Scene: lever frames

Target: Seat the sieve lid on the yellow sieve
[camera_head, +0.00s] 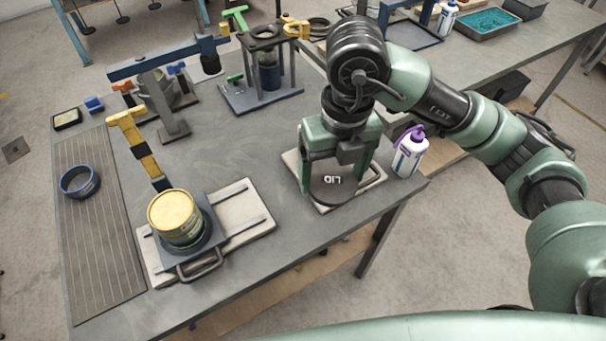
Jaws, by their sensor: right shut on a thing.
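The sieve lid (333,193) is a dark round disc marked LID at the right side of the table, over a pale board (293,163). My right gripper (335,180) points down with its green fingers on either side of the lid and is shut on it. I cannot tell whether the lid still touches the board. The yellow sieve (174,211) stands upright at the front left, on a dark plate over a pale base (240,213) with rails and a handle. My left gripper is not in view.
A yellow-tipped lever arm (138,148) rises just behind the sieve. A blue ring (79,182) lies on the ribbed mat (98,225) at left. A white bottle with a purple top (409,155) stands right of my gripper. A dark stand (263,85) is at the back. The middle is clear.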

